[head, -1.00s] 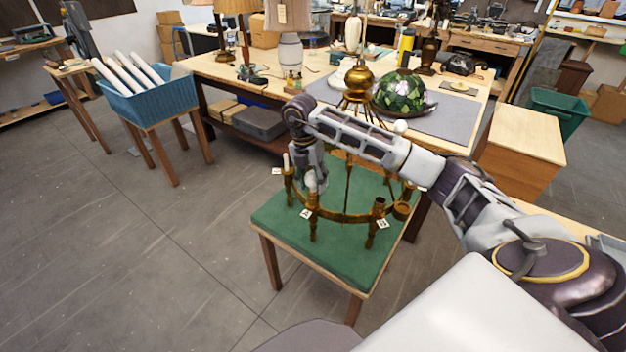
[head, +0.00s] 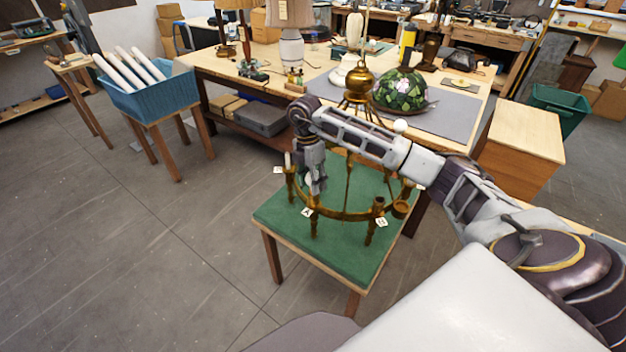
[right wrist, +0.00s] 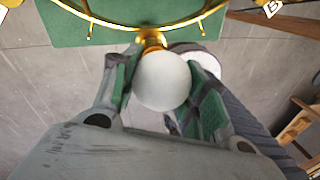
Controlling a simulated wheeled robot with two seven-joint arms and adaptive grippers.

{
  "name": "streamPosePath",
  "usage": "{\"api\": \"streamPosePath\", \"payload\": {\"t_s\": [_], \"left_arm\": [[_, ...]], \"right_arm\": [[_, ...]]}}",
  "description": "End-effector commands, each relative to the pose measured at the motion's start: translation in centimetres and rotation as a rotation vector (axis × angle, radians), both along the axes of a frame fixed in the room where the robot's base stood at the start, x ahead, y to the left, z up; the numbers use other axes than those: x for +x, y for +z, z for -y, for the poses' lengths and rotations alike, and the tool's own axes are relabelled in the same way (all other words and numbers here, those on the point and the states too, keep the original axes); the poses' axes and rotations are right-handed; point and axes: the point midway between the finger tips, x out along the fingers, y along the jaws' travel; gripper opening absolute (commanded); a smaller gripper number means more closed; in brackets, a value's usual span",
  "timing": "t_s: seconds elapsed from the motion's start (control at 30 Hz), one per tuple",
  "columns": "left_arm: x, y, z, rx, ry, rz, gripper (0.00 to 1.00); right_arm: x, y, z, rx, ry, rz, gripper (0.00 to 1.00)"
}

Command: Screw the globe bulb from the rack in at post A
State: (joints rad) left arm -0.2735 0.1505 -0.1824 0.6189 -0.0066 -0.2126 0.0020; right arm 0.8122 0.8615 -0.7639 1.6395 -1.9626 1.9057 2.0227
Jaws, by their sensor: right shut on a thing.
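The white globe bulb (right wrist: 162,82) is between the green-padded fingers of my right gripper (right wrist: 160,85) in the right wrist view, and the gripper is shut on it. The bulb's base meets a brass cup (right wrist: 152,40) on the chandelier ring; how far it sits in is hidden. In the head view my right gripper (head: 316,188) points down over the near left of the brass chandelier (head: 345,216), at post A beside the tag A (head: 307,212). The fingers mostly hide the bulb there. My left gripper is in neither view.
The chandelier stands on a green-topped table (head: 335,262). Post B has its own tag (head: 381,222), and a candle-like white bulb (head: 288,160) stands at the ring's left. Behind are a workbench with a stained-glass lamp (head: 400,90) and a blue bin (head: 155,98). The left floor is clear.

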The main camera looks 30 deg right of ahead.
Motion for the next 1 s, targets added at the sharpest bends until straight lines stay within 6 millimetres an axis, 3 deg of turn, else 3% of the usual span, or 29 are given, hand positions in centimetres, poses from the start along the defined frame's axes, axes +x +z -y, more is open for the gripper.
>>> {"api": "streamPosePath", "payload": {"t_s": [0.07,0.1,0.3,0.67,1.0], "left_arm": [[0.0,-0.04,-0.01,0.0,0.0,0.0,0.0],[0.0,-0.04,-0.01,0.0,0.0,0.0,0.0],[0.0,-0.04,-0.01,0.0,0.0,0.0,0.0],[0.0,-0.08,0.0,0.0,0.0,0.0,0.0],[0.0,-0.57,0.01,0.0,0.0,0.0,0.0]], "right_arm": [[-0.02,-0.03,-0.01,0.0,0.001,-0.001,0.19],[-0.02,-0.04,-0.01,0.0,0.001,-0.001,0.46],[-0.02,-0.03,-0.01,0.0,0.002,0.0,0.69],[0.0,-0.02,0.01,-0.001,0.013,0.0,0.69],[-0.09,-0.07,0.09,-0.002,0.195,0.001,0.69]]}}
